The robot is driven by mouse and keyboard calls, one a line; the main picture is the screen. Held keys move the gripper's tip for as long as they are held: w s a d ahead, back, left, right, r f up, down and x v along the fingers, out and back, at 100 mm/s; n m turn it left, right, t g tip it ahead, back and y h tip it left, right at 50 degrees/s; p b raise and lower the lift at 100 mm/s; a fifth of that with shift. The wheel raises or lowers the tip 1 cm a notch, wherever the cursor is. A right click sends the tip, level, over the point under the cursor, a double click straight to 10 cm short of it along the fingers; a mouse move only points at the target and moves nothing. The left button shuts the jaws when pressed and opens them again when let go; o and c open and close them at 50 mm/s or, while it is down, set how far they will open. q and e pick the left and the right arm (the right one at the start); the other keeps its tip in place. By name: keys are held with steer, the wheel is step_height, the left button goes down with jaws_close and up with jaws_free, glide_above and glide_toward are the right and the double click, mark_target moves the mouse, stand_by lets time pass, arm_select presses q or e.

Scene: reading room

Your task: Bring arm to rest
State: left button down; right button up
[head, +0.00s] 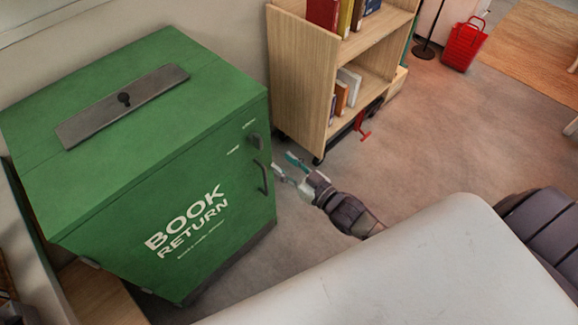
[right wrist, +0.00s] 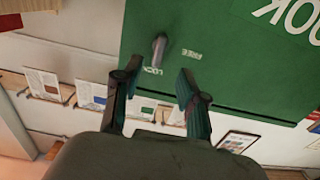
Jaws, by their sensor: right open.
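My right gripper (head: 287,168) is open and empty, just right of the front of the green book return box (head: 130,125) in the head view. Its spread fingers also show in the right wrist view (right wrist: 159,72), with the box's green front (right wrist: 225,50) beyond them. I see no contact between the fingers and the box. My left gripper is not in view.
A wooden book cart (head: 300,85) with books on its shelves stands behind my right gripper. A red basket (head: 464,45) is on the floor farther back, near a mat (head: 535,45). Open floor (head: 440,130) lies to the right of the cart.

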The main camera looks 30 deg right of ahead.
steer(key=shift+s+d, duration=0.25)
steer(key=shift+s, duration=0.4)
steer(key=s+d+f+m+g+h, duration=0.15)
steer(key=s+f+g, duration=0.4)
steer(key=f, duration=0.85)
steer(key=s+d+f+g+h, duration=0.25)
steer(key=s+f, duration=0.55)
steer(key=f, duration=0.6)
steer(key=s+a+f+g+h, duration=0.1)
steer(key=s+f+g, duration=0.3)
steer(key=s, duration=0.9)
steer(key=s+f+g+h, duration=0.1)
steer(key=s+f+g, duration=0.3)
steer(key=s+f, duration=0.5)
steer(key=s, duration=0.4)
steer(key=shift+s+a, duration=0.35)
steer(key=shift+a, duration=0.05)
steer(key=shift+f, duration=0.1)
